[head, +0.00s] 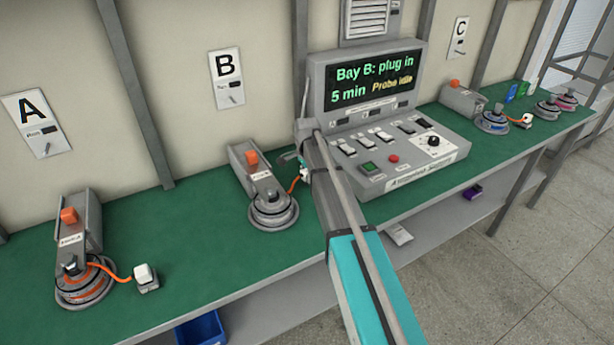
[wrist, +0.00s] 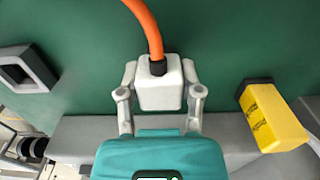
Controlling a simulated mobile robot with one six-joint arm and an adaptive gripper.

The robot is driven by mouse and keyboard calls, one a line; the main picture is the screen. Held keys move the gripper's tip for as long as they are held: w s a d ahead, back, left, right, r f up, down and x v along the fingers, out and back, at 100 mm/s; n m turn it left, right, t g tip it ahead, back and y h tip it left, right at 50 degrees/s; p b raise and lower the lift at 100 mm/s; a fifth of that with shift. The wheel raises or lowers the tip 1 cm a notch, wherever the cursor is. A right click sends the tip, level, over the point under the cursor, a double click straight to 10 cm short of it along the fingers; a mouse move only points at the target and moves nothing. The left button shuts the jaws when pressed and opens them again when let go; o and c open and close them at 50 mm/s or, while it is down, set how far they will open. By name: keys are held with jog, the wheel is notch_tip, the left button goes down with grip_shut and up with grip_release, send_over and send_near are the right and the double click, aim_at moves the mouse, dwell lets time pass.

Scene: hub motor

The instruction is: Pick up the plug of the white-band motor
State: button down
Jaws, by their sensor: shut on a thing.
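A white plug (wrist: 160,95) on an orange cable (wrist: 145,25) sits between the two fingers of my gripper (wrist: 159,82) in the wrist view. The fingers are shut on its sides. In the head view the white plug (head: 305,175) shows beside my arm, and its cable runs left to the motor (head: 273,210) in bay B. That motor has a pale grey-white look, but its band is too small to read for sure. My gripper (head: 293,160) is mostly hidden there behind my arm.
A test console (head: 385,150) stands right of the bay B motor; its screen reads "Bay B: plug in 5 min". An orange-banded motor (head: 85,282) with its own plug (head: 145,277) is at left. A yellow block (wrist: 272,118) and a grey square socket (wrist: 25,72) flank my gripper.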

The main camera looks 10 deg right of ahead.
jog(key=shift+r+p, duration=1.5)
jog(key=shift+r, duration=0.1)
jog(key=s+d+r+p, duration=0.2)
jog(key=s+r+p, duration=0.7)
jog(key=s, duration=0.4)
jog(key=shift+s+r+p, duration=0.3)
jog(key=shift+s+r, duration=0.05)
jog(key=shift+s, duration=0.05)
